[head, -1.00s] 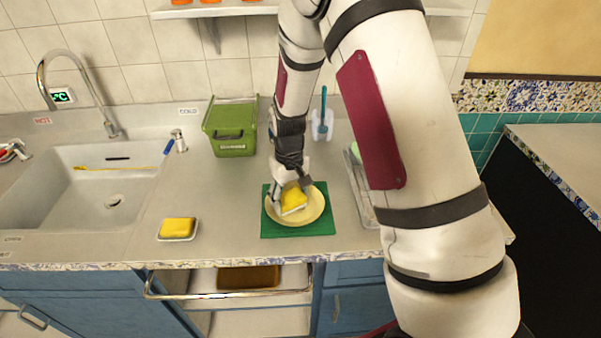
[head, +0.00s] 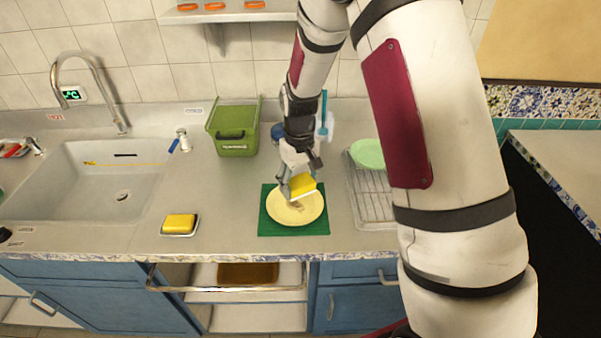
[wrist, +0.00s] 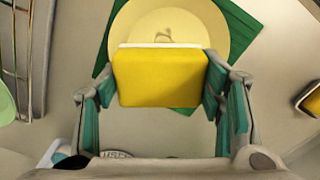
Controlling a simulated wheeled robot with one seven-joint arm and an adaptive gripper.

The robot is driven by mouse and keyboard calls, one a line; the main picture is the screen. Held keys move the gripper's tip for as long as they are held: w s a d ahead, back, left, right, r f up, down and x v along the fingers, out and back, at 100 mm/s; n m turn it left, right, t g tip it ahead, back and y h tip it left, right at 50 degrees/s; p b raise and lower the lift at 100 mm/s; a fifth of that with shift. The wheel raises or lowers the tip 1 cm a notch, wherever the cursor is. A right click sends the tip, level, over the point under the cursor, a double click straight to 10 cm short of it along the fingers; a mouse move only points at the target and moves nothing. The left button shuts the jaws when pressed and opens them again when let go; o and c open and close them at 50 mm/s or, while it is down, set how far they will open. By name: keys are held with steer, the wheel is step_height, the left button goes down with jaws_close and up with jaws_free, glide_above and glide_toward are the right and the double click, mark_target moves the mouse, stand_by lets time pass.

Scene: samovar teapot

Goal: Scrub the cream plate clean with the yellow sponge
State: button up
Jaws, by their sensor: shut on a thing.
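The cream plate (head: 284,214) lies on a green mat (head: 263,227) on the counter; it also shows in the wrist view (wrist: 220,28). A brownish mark (head: 296,205) shows near its middle, partly hidden by the sponge in the wrist view. My gripper (head: 296,182) is shut on a yellow sponge (head: 303,186) with a white layer along one side. In the wrist view the sponge (wrist: 158,78) sits between the two fingers. The gripper holds it tilted, seemingly just above the plate's far half.
A second yellow sponge (head: 180,223) lies in a small dish left of the mat. A green bin (head: 235,148) stands behind. A wire rack (head: 370,207) with a light green plate (head: 368,153) is at the right. The sink (head: 75,195) is at the left. Counter between the dish and mat is clear.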

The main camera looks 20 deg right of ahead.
steer(key=shift+r+p, duration=0.4)
steer(key=shift+r, duration=0.6)
steer(key=shift+r+p, duration=0.1)
steer(key=shift+p, duration=0.3)
